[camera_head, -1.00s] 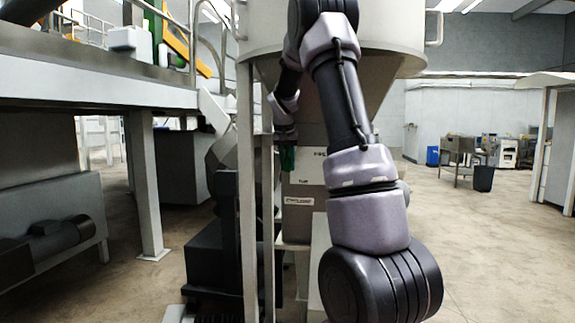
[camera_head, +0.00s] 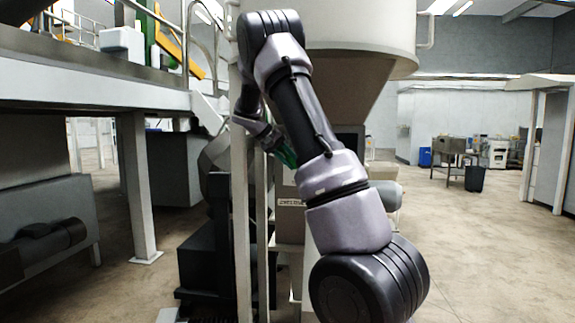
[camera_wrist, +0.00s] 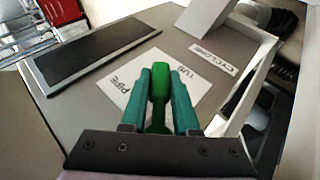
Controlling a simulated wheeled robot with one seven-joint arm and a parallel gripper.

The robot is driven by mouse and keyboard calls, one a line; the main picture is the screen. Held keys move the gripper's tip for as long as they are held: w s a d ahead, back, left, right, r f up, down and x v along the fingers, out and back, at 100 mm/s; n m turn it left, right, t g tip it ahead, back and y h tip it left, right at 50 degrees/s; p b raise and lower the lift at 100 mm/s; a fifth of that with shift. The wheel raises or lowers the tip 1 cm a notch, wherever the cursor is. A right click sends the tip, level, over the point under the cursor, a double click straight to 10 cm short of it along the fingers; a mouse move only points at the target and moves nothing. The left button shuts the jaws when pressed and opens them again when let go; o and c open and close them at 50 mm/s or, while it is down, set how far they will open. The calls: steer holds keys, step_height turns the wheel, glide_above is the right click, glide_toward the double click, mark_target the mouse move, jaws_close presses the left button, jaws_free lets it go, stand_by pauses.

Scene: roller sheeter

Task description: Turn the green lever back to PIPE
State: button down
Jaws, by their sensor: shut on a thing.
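The green lever (camera_wrist: 159,95) lies between the two teal fingers of my gripper (camera_wrist: 161,76) in the wrist view. The gripper is shut on it. The lever lies over a white plate (camera_wrist: 195,92) that carries the words PIPE and TUB. Its rounded end points up the picture, between PIPE on the left and TUB on the right. In the head view the green fingers (camera_head: 284,153) show small and tilted beside the machine's box, partly behind my arm. The lever cannot be made out there.
A CYCLONE label (camera_wrist: 214,57) sits on the box near the plate. A dark panel (camera_wrist: 100,52) lies at its left. Open floor (camera_head: 480,260) lies at right.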

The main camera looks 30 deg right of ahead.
steer(key=h, duration=0.1)
steer(key=r+g+h, duration=0.1)
steer(key=d+n+h, duration=0.1)
steer(key=h, duration=0.1)
steer(key=shift+s+r+g, duration=0.4)
steer(key=shift+s+d+r+n+g+h, duration=0.15)
steer(key=shift+r+n+g+h, duration=0.25)
steer(key=shift+r+h, duration=0.55)
steer(key=shift+s+d+r+n+g+h, duration=0.1)
steer(key=shift+d+r+n+g+h, duration=0.25)
steer(key=shift+h, duration=1)
steer(key=shift+a+r+n, duration=0.15)
steer(key=shift+n, duration=0.1)
steer(key=c, duration=0.7)
jaws_free()
steer(key=shift+o, duration=0.2)
steer(key=w+a, duration=0.2)
steer(key=a, duration=0.8)
steer(key=shift+a, duration=0.3)
steer(key=shift+w, duration=0.15)
